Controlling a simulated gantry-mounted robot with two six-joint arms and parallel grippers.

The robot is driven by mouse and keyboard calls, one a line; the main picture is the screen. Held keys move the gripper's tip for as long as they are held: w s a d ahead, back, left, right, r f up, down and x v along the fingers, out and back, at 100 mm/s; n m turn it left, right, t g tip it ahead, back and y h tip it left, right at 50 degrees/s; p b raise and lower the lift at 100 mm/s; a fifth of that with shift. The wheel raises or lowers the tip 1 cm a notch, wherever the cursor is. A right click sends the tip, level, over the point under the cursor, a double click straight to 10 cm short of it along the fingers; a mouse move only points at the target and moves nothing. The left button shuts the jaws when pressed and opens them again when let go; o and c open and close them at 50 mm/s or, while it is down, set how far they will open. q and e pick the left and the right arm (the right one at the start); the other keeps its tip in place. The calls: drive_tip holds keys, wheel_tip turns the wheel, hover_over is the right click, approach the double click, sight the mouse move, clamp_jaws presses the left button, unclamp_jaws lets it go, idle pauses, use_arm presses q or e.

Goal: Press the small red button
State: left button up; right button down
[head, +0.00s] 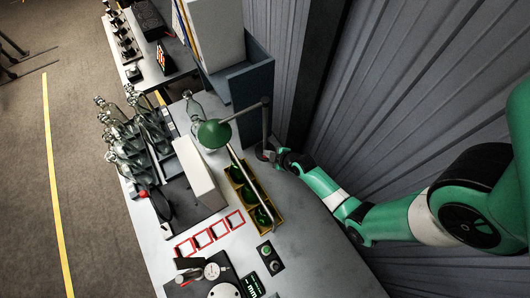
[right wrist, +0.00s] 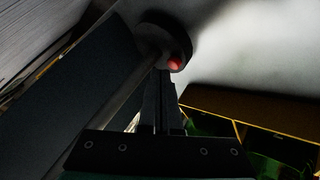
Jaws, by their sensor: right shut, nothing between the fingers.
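The small red button (right wrist: 174,64) shows in the right wrist view on a round dark base with a thin pole rising from it. In the head view this lamp base (head: 264,155) stands at the table's right edge; the button cannot be made out there. My right gripper (head: 275,153) is shut and empty, right beside the base. In the right wrist view its fingertips (right wrist: 163,73) end just below and left of the button; I cannot tell whether they touch it. My left gripper is not in view.
A lamp with a green shade (head: 214,134) reaches over the table. A yellow tray (head: 279,215) with green round items lies in front of the base. A dark blue bin (head: 253,86) stands behind it. Several glass bottles (head: 122,137) stand on the left.

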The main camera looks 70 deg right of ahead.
drive_tip(key=shift+f+b, duration=0.35)
drive_tip(key=shift+f, duration=0.15)
idle(0.5)
drive_tip(key=shift+r+p, duration=0.8)
drive_tip(key=shift+r, duration=0.1)
drive_tip(key=shift+r, duration=0.1)
wheel_tip(320, 180, up, 6)
drive_tip(key=p, duration=0.5)
drive_tip(key=shift+p, duration=0.3)
